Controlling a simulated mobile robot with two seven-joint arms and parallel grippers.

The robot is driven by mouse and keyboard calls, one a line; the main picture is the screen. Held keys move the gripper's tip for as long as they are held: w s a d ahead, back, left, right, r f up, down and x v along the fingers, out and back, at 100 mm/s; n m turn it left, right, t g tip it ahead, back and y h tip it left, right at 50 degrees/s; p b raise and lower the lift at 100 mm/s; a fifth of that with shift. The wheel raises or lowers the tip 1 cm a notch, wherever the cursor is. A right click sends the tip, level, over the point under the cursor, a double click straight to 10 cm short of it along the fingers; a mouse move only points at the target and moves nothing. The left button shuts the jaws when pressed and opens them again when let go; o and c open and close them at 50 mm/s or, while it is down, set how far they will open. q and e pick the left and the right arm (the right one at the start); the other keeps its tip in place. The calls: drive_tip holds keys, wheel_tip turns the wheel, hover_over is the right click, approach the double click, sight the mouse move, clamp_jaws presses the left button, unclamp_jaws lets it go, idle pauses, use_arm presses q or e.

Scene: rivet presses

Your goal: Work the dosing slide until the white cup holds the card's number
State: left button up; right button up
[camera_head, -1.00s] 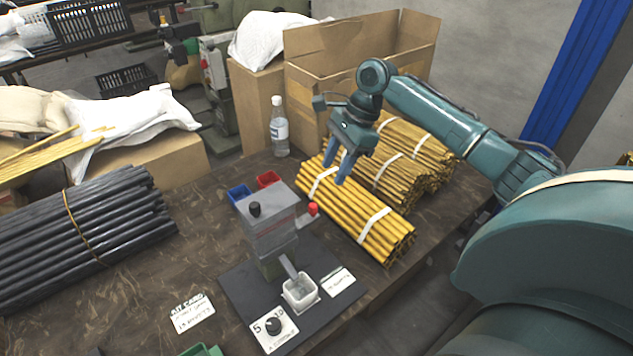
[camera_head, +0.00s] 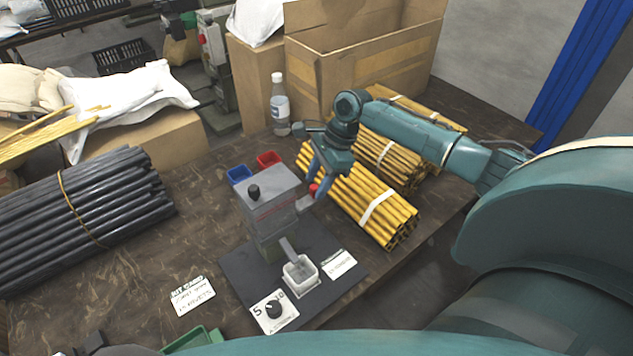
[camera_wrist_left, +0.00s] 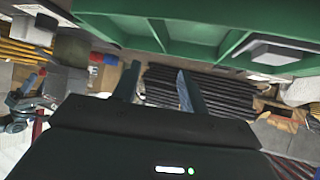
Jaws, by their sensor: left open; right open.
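The grey dosing box (camera_head: 270,208) with a black knob on top stands on a dark base plate (camera_head: 240,290). The slide's red knob (camera_head: 313,189) sticks out at its right side. The white cup (camera_head: 300,273) stands under the chute; its contents are too small to tell. The white card (camera_head: 192,295) lies left of the plate, its writing too small to read surely. My right gripper (camera_head: 318,186) is open, with its fingers down around or beside the red knob; contact cannot be told. My left gripper (camera_wrist_left: 157,86) is open and empty in the left wrist view.
A dial plate (camera_head: 273,311) and a small label (camera_head: 339,265) lie by the cup. Blue (camera_head: 239,174) and red (camera_head: 268,159) bins stand behind the box. Yellow rod bundles (camera_head: 375,205) lie close to my right gripper. A green tray (camera_head: 195,341) is at the front.

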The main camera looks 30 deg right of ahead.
drive_tip(key=shift+a+f, duration=0.15)
drive_tip(key=shift+f, duration=0.3)
clamp_jaws()
idle(0.4)
